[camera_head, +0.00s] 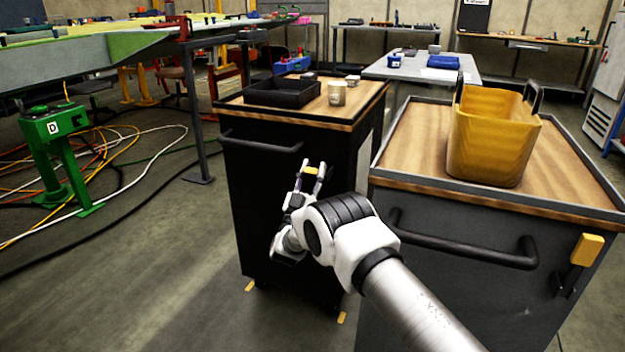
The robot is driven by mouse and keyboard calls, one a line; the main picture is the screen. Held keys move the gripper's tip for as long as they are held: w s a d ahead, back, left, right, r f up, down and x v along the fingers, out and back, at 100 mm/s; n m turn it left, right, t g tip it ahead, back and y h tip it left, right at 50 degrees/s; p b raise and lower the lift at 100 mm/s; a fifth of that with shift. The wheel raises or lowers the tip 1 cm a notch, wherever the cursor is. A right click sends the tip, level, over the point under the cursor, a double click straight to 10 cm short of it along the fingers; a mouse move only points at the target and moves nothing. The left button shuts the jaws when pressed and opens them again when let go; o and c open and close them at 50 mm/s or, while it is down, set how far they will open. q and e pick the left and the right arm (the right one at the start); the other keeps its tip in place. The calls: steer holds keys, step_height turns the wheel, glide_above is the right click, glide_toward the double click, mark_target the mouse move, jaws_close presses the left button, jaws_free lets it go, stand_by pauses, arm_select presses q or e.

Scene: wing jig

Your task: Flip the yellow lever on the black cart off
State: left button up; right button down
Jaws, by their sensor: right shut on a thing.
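The black cart (240,190) stands in the middle, with a wood top and a bar handle on its front. Its yellow lever (311,171) shows as a small yellow piece at the front right of the cart, between my right gripper's fingertips. My right gripper (313,174) is shut on this lever. The fingers and wrist hide the lever's lower part and mount, so I cannot tell its exact angle. My left gripper is not in view.
A grey cart (460,285) stands close on the right, with its own upright yellow lever (587,249) and a yellow bin (492,135) on top. A black tray (283,92) and a beige cup (337,93) sit on the black cart. Cables and a green stand (55,130) are left.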

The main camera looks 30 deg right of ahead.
steer(key=shift+f, duration=0.1)
steer(key=c, duration=0.8)
jaws_free()
steer(key=shift+o, duration=0.2)
steer(key=v, duration=1.2)
steer(key=shift+d, duration=0.1)
